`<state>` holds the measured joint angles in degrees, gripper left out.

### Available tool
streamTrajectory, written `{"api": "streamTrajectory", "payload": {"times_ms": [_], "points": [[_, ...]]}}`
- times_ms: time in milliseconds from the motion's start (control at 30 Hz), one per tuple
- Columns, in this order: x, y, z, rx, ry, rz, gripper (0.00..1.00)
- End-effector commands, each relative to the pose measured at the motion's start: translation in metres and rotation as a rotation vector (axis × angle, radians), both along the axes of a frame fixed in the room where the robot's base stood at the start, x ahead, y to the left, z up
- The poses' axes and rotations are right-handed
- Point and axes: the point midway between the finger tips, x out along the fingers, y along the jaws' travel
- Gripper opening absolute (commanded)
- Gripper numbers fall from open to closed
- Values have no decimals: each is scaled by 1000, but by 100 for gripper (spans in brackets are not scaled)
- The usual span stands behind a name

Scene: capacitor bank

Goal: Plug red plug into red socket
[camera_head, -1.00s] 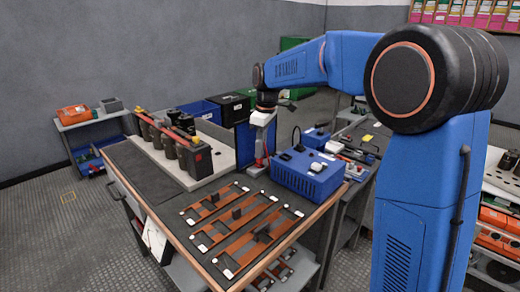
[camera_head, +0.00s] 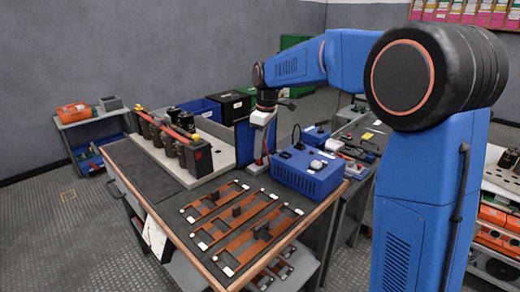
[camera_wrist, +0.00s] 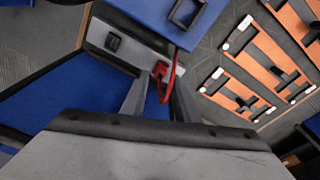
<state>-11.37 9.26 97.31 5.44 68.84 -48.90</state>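My gripper (camera_wrist: 160,92) points down at a grey panel (camera_wrist: 98,33) in the wrist view. Its two fingers stand apart, one on each side of a red plug (camera_wrist: 160,68), with a gap showing between them. The plug sits at the panel beside a black socket (camera_wrist: 113,43); a red cable (camera_wrist: 173,72) curves up from it. The red socket cannot be told apart from the plug, so its seating is unclear. In the head view my gripper (camera_head: 262,145) is above the light base (camera_head: 256,168) next to a blue power box (camera_head: 308,172).
A blue upright panel (camera_head: 243,140) stands just left of my gripper. Capacitors (camera_head: 172,145) stand on a pale plate at the left. Orange-brown strips (camera_head: 240,228) lie on the dark bench in front. A second bench stands at the right.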

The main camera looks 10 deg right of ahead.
Motion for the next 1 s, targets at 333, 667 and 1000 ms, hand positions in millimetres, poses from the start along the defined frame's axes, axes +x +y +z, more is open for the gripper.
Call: {"api": "streamTrajectory", "payload": {"times_ms": [333, 667, 1000], "points": [[-3, -6, 55, 1, -4, -1, 28], [-7, -13, 119, 0, -3, -1, 28], [-10, -17, 164, 0, -1, 0, 28]]}}
